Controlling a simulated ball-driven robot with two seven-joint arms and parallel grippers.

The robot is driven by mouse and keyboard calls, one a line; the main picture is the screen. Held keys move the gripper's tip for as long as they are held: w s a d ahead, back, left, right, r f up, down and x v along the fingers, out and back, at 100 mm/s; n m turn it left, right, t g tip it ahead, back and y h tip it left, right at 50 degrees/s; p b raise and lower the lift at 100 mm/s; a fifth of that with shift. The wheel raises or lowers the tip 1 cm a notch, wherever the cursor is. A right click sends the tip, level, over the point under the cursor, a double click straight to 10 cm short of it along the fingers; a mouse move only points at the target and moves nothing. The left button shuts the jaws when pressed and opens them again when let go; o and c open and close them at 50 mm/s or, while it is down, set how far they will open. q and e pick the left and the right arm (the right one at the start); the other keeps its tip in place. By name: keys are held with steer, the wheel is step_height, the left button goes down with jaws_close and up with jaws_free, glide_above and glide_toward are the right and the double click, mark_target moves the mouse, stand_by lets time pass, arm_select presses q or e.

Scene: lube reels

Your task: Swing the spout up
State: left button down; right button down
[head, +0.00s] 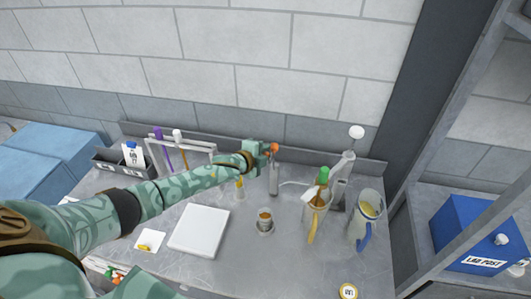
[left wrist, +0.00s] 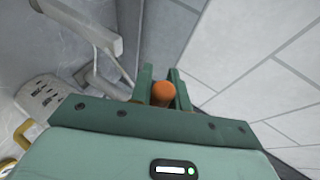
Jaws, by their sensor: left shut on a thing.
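My left gripper (head: 268,150) reaches over the back of the bench in the head view. It is shut on an orange knob (head: 274,148) at the top of a slim grey upright piece (head: 273,180). In the left wrist view the orange knob (left wrist: 163,93) sits between the fingers of the left gripper (left wrist: 161,88). A thin pale pipe (head: 293,183) runs right from beside the upright piece toward a tall grey stand (head: 342,172). I cannot tell for sure which part is the spout. My right gripper is not in view.
Right of the knob stand a jug with a green-topped tool (head: 316,205) and a clear jug with a blue handle (head: 366,220). A small metal cup (head: 265,222) stands in front. A white board (head: 200,231) lies left. A blue box (head: 478,236) is far right.

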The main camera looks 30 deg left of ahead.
arm_select(q)
steer(key=shift+s+f, duration=0.25)
steer(key=shift+f, duration=0.1)
stand_by(0.5)
steer(key=c, duration=1.4)
jaws_free()
steer(key=shift+w, duration=0.1)
steer(key=shift+o, duration=0.4)
steer(key=shift+w, duration=0.3)
steer(key=v, duration=1.6)
steer(key=shift+r+p, duration=0.15)
steer(key=shift+p, duration=0.2)
steer(key=shift+s, duration=0.1)
